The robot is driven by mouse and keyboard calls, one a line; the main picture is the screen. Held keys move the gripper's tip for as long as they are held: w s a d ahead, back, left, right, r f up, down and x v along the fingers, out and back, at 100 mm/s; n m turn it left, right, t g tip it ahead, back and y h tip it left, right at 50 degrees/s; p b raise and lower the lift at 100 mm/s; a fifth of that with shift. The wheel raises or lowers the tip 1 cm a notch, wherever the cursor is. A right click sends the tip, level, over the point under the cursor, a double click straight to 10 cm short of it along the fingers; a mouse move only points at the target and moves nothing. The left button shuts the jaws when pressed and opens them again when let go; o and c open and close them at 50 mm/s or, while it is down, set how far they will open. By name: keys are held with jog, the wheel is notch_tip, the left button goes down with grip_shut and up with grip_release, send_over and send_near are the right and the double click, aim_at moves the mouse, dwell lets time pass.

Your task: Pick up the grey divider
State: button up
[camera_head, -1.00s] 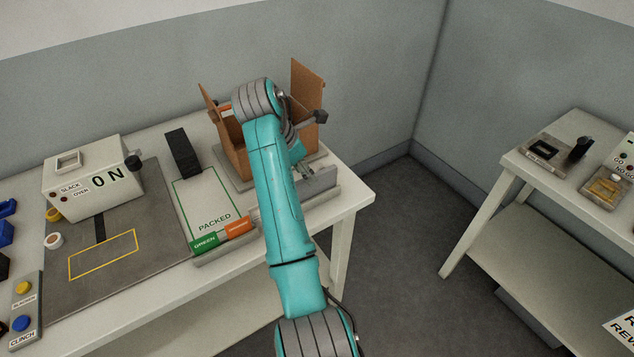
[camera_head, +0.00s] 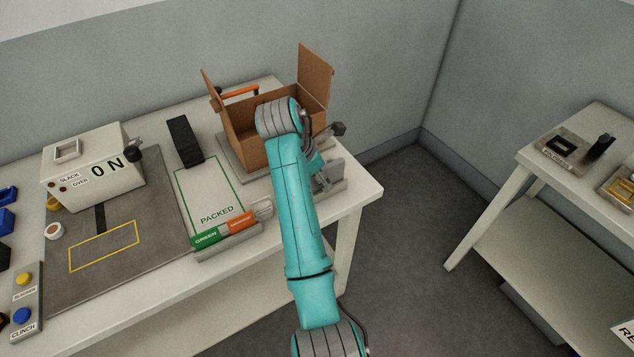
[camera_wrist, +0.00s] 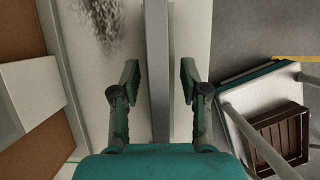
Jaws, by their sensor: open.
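The grey divider (camera_wrist: 158,60) shows in the wrist view as a long narrow grey strip running up the middle. My gripper (camera_wrist: 159,80) is open, with one finger on each side of the strip and a gap visible on both sides. In the head view the divider (camera_head: 329,176) is at the right end of the table, beside the cardboard box, partly hidden by my arm. The fingertips are hidden behind my arm there.
The open cardboard box (camera_head: 247,137) stands left of the divider with its flaps up. The table ends just right of the divider.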

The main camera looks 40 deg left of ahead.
jog(key=shift+f, duration=0.2)
dwell(0.6)
grip_shut()
